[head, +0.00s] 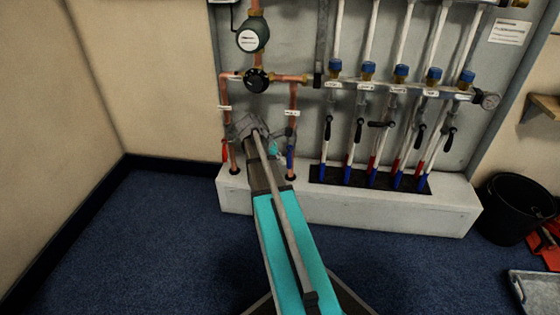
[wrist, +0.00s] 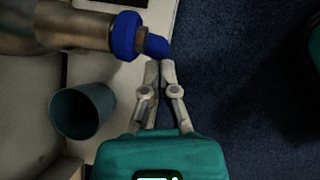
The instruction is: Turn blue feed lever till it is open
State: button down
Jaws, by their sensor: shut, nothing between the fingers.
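The blue feed lever (head: 290,158) hangs down along the right copper feed pipe (head: 292,125) in the head view. In the wrist view a blue lever end (wrist: 156,45) shows close up beside a blue ring on a pipe. My gripper (wrist: 160,66) is shut and empty. Its fingertips are right at the blue end, but I cannot tell whether they touch it. In the head view my gripper's teal body (head: 273,147) is just left of the blue lever, mostly hidden by my arm.
A red lever (head: 225,151) hangs on the left copper pipe (head: 226,122). Several pipes with black levers (head: 358,130) stand to the right, above a white plinth (head: 330,208). A black bucket (head: 508,208) stands at the far right. Blue carpet (head: 130,240) at the left is clear.

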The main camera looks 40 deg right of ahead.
jog(key=w+a+r+p, duration=0.6)
jog(key=a+r+p, duration=0.1)
jog(key=a, duration=0.2)
jog(key=shift+w, duration=0.25)
dwell(0.4)
jog(key=shift+r, duration=0.1)
dwell(0.5)
jog(key=s+a+r+m+t+y+p, duration=0.15)
jog(key=s+a+r+m+p, duration=0.3)
jog(key=a, duration=0.55)
jog(key=s+a+r+m+t+y+p, duration=0.1)
jog(key=s+a+r+m+y+p, duration=0.2)
jog(key=a+p, duration=0.5)
jog(key=s+a+r+m+t+y+p, duration=0.1)
jog(key=s+a+r+m+p, duration=0.3)
jog(key=a, duration=0.8)
notch_tip(320, 180, up, 37)
jog(key=p, duration=3.6)
jog(key=shift+w+d+n, duration=0.25)
jog(key=shift+w+n, duration=0.05)
jog(key=shift+n, duration=0.15)
jog(key=shift+s, duration=0.1)
